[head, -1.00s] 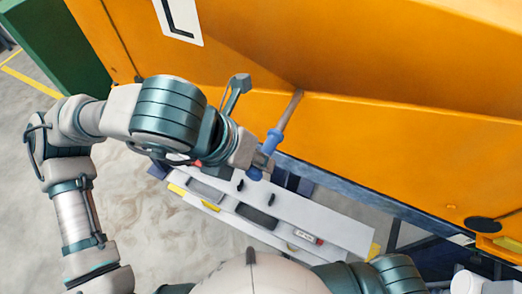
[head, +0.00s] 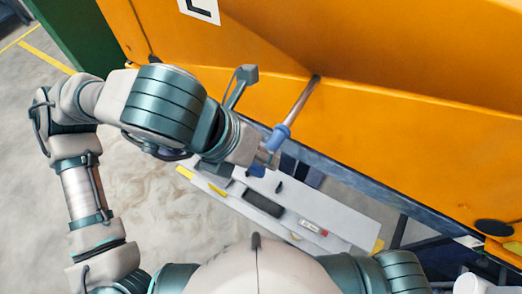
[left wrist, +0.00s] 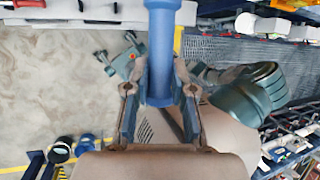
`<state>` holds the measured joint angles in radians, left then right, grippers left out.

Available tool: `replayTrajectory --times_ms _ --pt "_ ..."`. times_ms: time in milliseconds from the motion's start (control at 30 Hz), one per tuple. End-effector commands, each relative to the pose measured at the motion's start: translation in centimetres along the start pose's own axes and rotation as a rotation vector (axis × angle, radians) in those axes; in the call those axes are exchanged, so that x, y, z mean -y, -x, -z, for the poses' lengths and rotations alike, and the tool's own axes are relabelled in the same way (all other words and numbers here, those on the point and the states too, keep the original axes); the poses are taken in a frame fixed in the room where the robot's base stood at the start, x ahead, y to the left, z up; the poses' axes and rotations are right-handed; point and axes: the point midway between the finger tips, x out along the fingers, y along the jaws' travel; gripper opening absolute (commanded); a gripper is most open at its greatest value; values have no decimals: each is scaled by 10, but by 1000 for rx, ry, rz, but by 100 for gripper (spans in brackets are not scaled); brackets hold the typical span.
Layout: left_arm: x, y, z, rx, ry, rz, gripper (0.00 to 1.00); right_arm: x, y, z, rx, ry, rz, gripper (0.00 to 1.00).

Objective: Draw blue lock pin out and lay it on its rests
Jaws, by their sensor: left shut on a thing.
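The blue lock pin has a blue handle (head: 279,136) and a bare metal shaft (head: 302,99). The shaft runs up to the orange panel (head: 400,120); its far end meets the panel's lower ledge, and I cannot tell how much is still inside. My left gripper (head: 265,158) is shut on the blue handle, with a blue end showing below the fingers. In the left wrist view the blue handle (left wrist: 160,50) stands between the two fingers of the left gripper (left wrist: 160,105). My right gripper is not in view. I cannot make out the rests clearly.
A pale shelf (head: 340,222) with a black pad (head: 262,204) and other small items lies below the gripper. A dark blue rail (head: 350,180) runs along the panel's lower edge. Open floor (head: 160,220) lies to the left.

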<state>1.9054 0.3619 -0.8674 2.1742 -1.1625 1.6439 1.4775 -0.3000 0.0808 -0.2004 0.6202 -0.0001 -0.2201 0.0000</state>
Motion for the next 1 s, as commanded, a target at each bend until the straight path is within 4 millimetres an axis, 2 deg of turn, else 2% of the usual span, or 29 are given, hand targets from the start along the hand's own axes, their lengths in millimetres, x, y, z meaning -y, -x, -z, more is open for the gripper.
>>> replayTrajectory --times_ms 100,133,200,233,500,633,767,1000 --pt "0 1 -1 3 0 1 0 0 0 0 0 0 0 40" --pt "0 1 -1 3 0 1 31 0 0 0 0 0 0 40" --pt "0 1 0 2 0 1 49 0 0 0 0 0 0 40" --pt "0 1 0 2 0 1 53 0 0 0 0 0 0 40" --pt "0 0 0 -2 0 -1 53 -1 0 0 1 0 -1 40" --pt "0 9 -1 1 1 -1 53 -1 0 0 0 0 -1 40" --pt "0 32 -1 4 2 0 53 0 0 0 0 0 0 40" --pt "0 86 -1 4 3 1 53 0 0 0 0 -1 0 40"
